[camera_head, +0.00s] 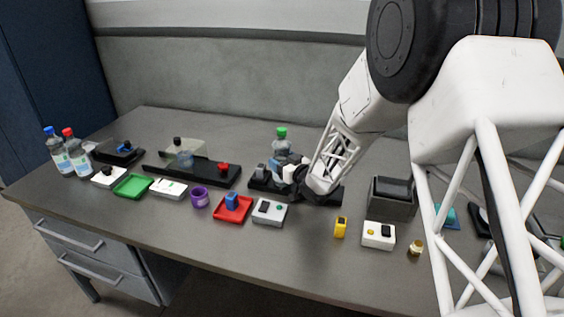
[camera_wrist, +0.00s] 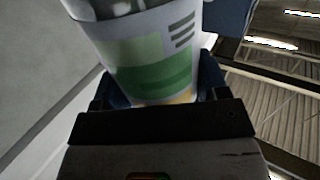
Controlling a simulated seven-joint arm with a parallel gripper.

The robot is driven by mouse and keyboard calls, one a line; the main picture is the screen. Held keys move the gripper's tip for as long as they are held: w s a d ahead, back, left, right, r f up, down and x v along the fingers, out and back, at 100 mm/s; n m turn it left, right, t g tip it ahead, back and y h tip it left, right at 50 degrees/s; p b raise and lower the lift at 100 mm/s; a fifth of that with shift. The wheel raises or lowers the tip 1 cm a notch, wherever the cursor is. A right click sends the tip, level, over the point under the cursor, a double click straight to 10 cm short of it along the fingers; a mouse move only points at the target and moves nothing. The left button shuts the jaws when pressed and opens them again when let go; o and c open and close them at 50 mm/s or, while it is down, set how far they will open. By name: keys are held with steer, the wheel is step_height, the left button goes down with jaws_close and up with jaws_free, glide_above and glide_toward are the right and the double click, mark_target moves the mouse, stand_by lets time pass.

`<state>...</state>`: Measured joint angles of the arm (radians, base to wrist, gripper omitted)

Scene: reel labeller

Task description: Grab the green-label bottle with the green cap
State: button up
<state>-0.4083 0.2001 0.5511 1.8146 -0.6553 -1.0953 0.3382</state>
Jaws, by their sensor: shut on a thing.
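The green-capped bottle (camera_head: 281,138) is upright near the middle of the table in the head view. Its lower part is hidden behind my gripper and the black device there. My gripper (camera_head: 291,168) reaches it from the right and is shut on it. In the wrist view the bottle (camera_wrist: 150,60) fills the upper middle, with a white label bearing green bands and dark print lines. Dark blue finger parts (camera_wrist: 212,78) show on both sides of it. The cap is outside the wrist view. I cannot tell whether the base touches anything.
A blue-capped bottle (camera_head: 57,152) and a red-capped bottle (camera_head: 76,155) stand at the far left. A black labeller base (camera_head: 205,172) lies left of my gripper. A red tray (camera_head: 233,210), a purple cup (camera_head: 199,197) and a dark box (camera_head: 391,199) are nearby.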

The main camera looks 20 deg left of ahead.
mark_target(287, 154)
steer(key=shift+r, duration=0.15)
steer(key=shift+r, duration=1.75)
steer(key=s+d, duration=0.4)
steer(key=s, duration=0.3)
steer(key=s+d+r, duration=0.1)
steer(key=s+d, duration=0.2)
steer(key=s, duration=0.4)
steer(key=shift+d, duration=0.4)
steer(key=shift+r, duration=0.1)
steer(key=shift+w, duration=0.1)
